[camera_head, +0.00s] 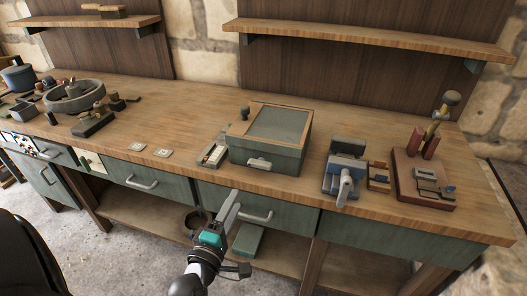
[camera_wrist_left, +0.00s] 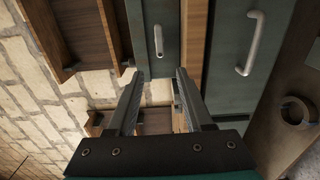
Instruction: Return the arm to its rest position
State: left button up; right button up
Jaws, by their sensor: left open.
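My left arm (camera_head: 203,262) reaches up from the bottom of the head view, in front of the workbench. My left gripper (camera_head: 232,204) is in front of the green drawer (camera_head: 285,216), near its pale handle (camera_head: 256,215). In the left wrist view the two fingers of the gripper (camera_wrist_left: 160,76) stand apart with nothing between them. Beyond the fingertips is a green panel with a pale handle (camera_wrist_left: 158,41). Whether the fingers touch anything is unclear in the head view. My right gripper is not in view.
The bench top (camera_head: 185,115) bears a green lidded box (camera_head: 265,158), a grey vise-like device (camera_head: 345,172), a red-brown stand (camera_head: 415,185) and a round grey part (camera_head: 75,98). A lower shelf (camera_head: 135,218) lies under the drawers. Open floor (camera_head: 110,255) is at lower left.

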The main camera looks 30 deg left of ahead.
pick_arm(q)
jog(key=s+d+f+m+g+h, duration=0.1)
jog(key=s+d+f+m+g, duration=0.25)
jog(key=f, duration=0.65)
jog(key=s+d+f+m+g+h, duration=0.2)
jog(key=s+f+m, duration=0.25)
jog(key=f, duration=0.45)
jog(key=s+d+f+m+g+h, duration=0.1)
jog(key=s+d+f+m+g, duration=0.3)
jog(key=f, duration=0.6)
jog(key=s+f+m+g, duration=0.3)
jog(key=s+f+m, duration=0.2)
jog(key=s, duration=0.5)
jog(key=s+d+f+m+g, duration=0.1)
jog(key=s+f+m+g, duration=0.2)
jog(key=s, duration=0.7)
notch_tip(320, 180, down, 4)
jog(key=m, duration=0.2)
jog(key=shift+d+r+m+g, duration=0.2)
jog(key=shift+d+m+g, duration=0.1)
jog(key=shift+m+g, duration=0.1)
